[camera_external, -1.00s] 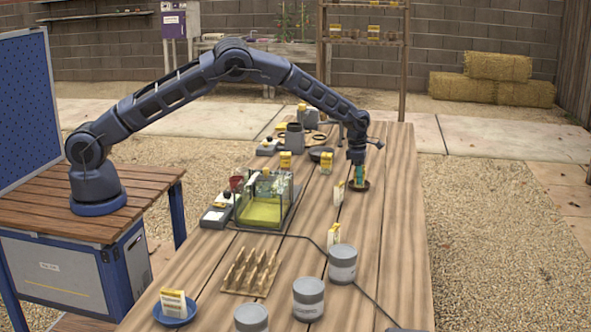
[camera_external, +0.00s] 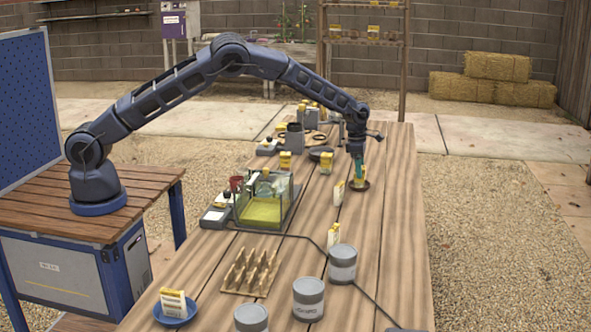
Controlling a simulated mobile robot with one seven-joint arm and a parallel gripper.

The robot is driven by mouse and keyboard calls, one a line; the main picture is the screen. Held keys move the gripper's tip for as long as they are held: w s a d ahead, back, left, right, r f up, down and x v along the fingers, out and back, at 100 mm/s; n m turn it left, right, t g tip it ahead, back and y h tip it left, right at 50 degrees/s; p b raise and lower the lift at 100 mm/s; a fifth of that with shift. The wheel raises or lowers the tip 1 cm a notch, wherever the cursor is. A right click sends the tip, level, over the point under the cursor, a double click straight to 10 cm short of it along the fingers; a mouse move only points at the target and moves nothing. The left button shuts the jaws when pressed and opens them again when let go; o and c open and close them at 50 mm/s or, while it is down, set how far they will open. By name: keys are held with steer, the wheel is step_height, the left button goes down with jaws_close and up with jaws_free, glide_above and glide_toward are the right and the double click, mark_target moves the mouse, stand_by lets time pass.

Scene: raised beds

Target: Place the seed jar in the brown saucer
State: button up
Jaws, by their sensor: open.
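The brown saucer (camera_external: 366,187) lies near the right edge of the long wooden table, towards its far half. A small yellowish thing (camera_external: 359,182), which looks like the seed jar, stands in the saucer and seems upright. It is too small for me to make out its details. My gripper (camera_external: 358,174) points straight down just above it, with teal fingers. The gripper is open. I cannot tell whether the fingertips still reach around the jar's top.
A seed packet (camera_external: 339,192) stands close to the left of the saucer. A dark bowl (camera_external: 320,154) and another packet (camera_external: 326,163) are further back. A glass tank (camera_external: 265,203) stands mid-table, with grey tins (camera_external: 342,266) in front. The table's right edge is near the saucer.

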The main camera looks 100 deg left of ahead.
steer(key=r, duration=0.6)
steer(key=s+r, duration=0.1)
steer(key=r, duration=0.2)
steer(key=shift+s+r, duration=0.1)
steer(key=shift+r, duration=0.05)
steer(key=s+d+r+m+t, duration=0.1)
steer(key=s+d+r+m, duration=0.4)
steer(key=r, duration=0.4)
steer(key=s+d+r+m, duration=0.3)
steer(key=s+d+r, duration=0.1)
steer(key=d+r, duration=0.35)
steer(key=s+d+r+m+h, duration=0.1)
steer(key=s+d+r+m, duration=0.8)
steer(key=s+d+r, duration=0.45)
steer(key=s+d+m+t, duration=0.1)
steer(key=s+d+m, duration=0.4)
steer(key=s, duration=0.5)
steer(key=s+d+m, duration=0.4)
steer(key=s+m, duration=0.1)
steer(key=s, duration=0.5)
steer(key=s+d+f+m, duration=0.2)
steer(key=s+m, duration=0.2)
steer(key=s, duration=0.4)
steer(key=s+d+f+m+t+y, duration=0.1)
steer(key=s+d+f+m, duration=0.2)
steer(key=s, duration=0.5)
steer(key=shift+s+f+m, duration=0.15)
steer(key=shift+f+m, duration=0.05)
steer(key=shift+m, duration=0.6)
